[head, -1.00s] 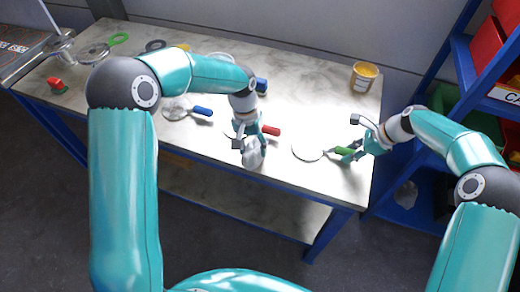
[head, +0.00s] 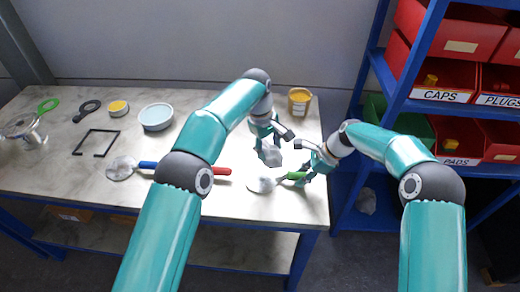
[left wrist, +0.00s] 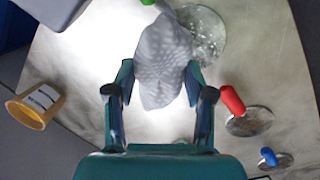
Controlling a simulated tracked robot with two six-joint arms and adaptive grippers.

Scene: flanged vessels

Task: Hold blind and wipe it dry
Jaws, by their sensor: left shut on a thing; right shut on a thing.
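My left gripper (head: 266,136) is shut on a crumpled grey cloth (head: 270,155), which also fills the space between the fingers in the left wrist view (left wrist: 160,65). My right gripper (head: 307,170) is shut on the green handle (head: 294,176) of a round blind (head: 262,186) near the table's front right. In the left wrist view the blind's disc (left wrist: 208,38) looks speckled, as if with drops. The cloth hangs over the disc's edge and hides part of it; I cannot tell whether they touch.
A red-handled blind (head: 218,171) and a blue-handled one (head: 148,165) lie left on the table. A black square frame (head: 97,142), pale bowl (head: 156,117) and yellow cup (head: 299,101) stand behind. A blue shelf with red bins (head: 440,60) is at the right.

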